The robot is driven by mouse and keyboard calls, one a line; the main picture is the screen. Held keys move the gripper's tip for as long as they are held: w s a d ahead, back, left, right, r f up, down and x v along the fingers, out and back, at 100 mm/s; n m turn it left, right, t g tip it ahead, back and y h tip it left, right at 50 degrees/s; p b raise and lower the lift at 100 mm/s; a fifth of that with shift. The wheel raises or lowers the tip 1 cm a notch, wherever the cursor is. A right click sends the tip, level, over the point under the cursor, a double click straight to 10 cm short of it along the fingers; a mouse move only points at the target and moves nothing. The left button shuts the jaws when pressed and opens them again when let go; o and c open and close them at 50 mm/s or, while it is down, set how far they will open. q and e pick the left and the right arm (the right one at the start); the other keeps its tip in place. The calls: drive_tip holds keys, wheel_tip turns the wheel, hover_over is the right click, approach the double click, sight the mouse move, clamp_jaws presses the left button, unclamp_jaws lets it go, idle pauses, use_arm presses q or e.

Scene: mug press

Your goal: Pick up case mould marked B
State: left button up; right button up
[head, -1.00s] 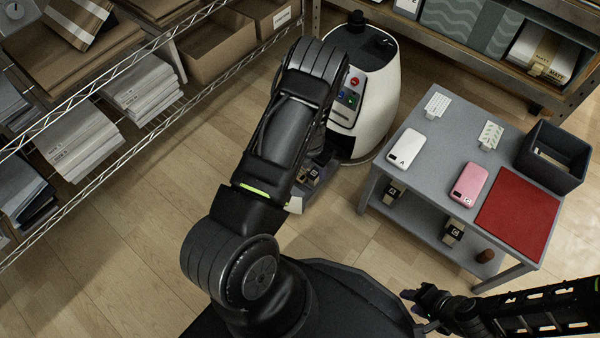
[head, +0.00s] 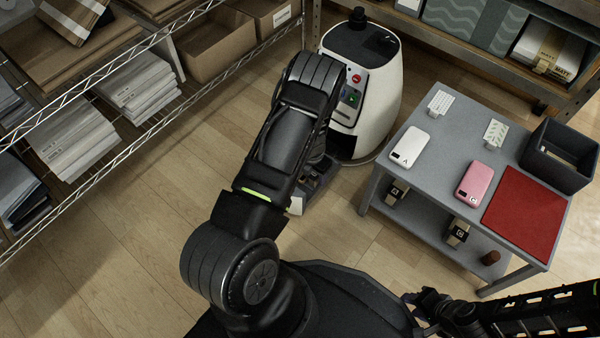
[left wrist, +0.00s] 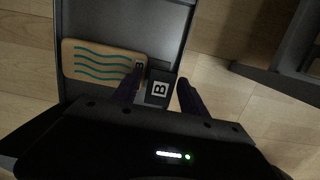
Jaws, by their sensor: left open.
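The case mould marked B (left wrist: 159,90) is a dark block with a white B label in the left wrist view. It sits on a grey tray (left wrist: 165,18) at the base of the white machine. My left gripper (left wrist: 160,78) is open, with one finger on each side of the mould; I cannot tell whether they touch it. In the head view my left arm hides the mould and most of that gripper.
The white machine (head: 375,90) stands behind my left arm. A grey table (head: 430,175) at right holds a white case (head: 409,146), a pink case (head: 474,184), a red mat (head: 525,213) and a dark bin (head: 555,170). Other labelled moulds (head: 457,233) are on its lower shelf.

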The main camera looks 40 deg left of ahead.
use_arm(q)
drive_tip(key=shift+c, duration=0.2)
clamp_jaws()
idle(0.6)
